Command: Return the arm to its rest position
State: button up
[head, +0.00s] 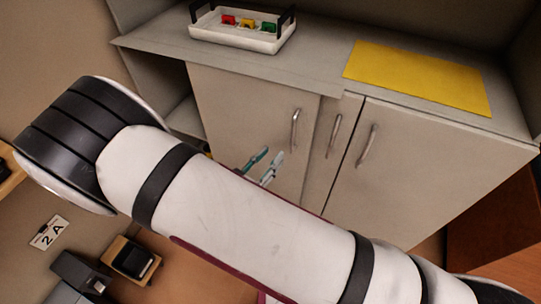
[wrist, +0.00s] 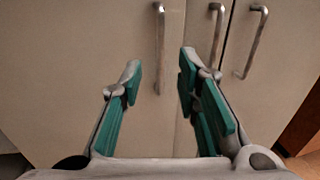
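My gripper (wrist: 160,75) is open and empty in the wrist view, its two teal-padded fingers apart. It faces the pale cabinet doors (wrist: 75,60), with nothing between the fingertips but the door behind. In the head view my gripper's fingertips (head: 265,165) show just above my white arm, in front of the cabinet's lower doors. My arm stretches across the head view from upper left to lower right and hides the rest of the gripper.
A white tray (head: 232,38) with black handles holds red, yellow and green pieces on the cabinet top. A yellow mat (head: 418,77) lies to its right. Metal door handles (head: 295,128) stick out near the gripper. A "2 A" sign (head: 48,232) is at lower left.

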dwell(0.3)
jog(key=s+d+r+m+g+h+p, duration=0.1)
jog(key=s+d+r+m+g+p, duration=0.25)
jog(key=d+r+m+g, duration=0.55)
jog(key=s+d+r+m+g+p, duration=0.2)
jog(key=s+d+r+m+g, duration=0.4)
jog(key=d+r, duration=0.55)
jog(key=s+d+r+m+t+y+p, duration=0.2)
jog(key=s+r+m+y+p, duration=0.4)
jog(key=s+r+m+y, duration=0.4)
jog(key=s+r+m+t, duration=0.1)
jog(key=s+r+m, duration=0.3)
jog(key=r, duration=0.5)
jog(key=shift+s+m+t, duration=0.4)
jog(key=shift+s, duration=0.1)
